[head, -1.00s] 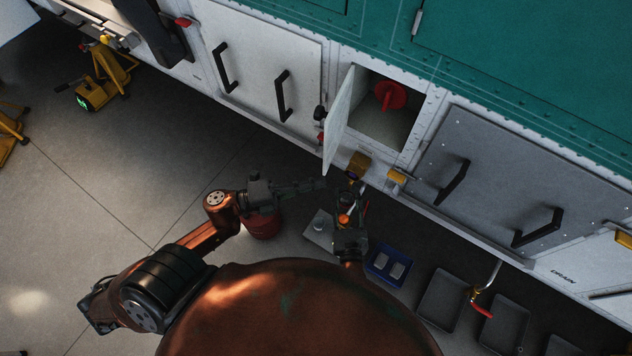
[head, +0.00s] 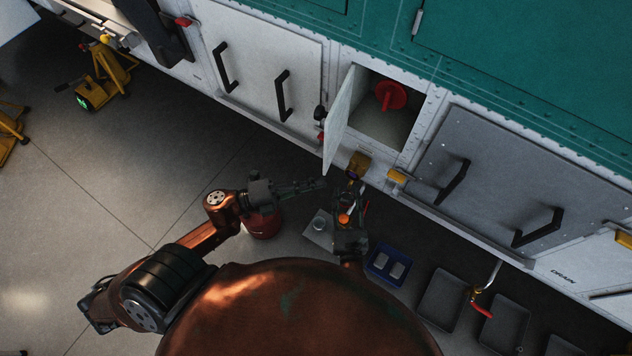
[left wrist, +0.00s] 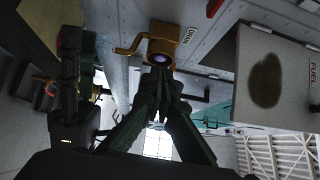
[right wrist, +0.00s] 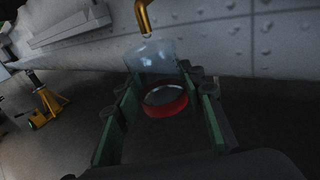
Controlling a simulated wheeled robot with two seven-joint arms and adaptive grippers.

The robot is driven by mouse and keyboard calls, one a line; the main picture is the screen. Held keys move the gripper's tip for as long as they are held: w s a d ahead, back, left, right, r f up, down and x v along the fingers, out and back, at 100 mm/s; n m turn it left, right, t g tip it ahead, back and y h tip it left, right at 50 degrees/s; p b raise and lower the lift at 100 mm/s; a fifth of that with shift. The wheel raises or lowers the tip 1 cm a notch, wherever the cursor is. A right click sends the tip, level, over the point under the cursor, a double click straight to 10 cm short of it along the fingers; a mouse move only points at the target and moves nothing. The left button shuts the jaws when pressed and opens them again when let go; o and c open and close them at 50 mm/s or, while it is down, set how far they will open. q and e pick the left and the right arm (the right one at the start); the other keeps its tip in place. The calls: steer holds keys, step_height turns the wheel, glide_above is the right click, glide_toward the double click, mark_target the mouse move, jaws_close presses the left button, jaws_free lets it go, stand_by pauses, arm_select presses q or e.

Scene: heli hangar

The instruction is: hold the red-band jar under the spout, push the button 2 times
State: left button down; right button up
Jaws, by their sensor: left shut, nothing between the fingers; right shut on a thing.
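The red-band jar is clear glass with a red ring at its base; it stands upright between the fingers of my right gripper in the right wrist view (right wrist: 166,88). A brass spout (right wrist: 144,18) ends just above the jar's mouth. The yellow dispenser (left wrist: 163,43) is on the white panel, with a round button (left wrist: 160,58) ringed in pale purple. My left gripper (left wrist: 163,88) is shut and empty, its tips close below the button; contact cannot be told. In the head view the dispenser (head: 359,164) sits just beyond my left gripper (head: 322,184) and right gripper (head: 350,205).
An open hatch door (head: 338,122) hangs beside a recess with a red valve (head: 390,95). A blue tray (head: 386,264) and grey trays (head: 440,300) lie on the floor at right. A red container (head: 262,224) stands beneath my left arm.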

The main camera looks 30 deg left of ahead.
arm_select(q)
steer(key=v, duration=1.2)
arm_select(e)
steer(key=shift+s, duration=0.15)
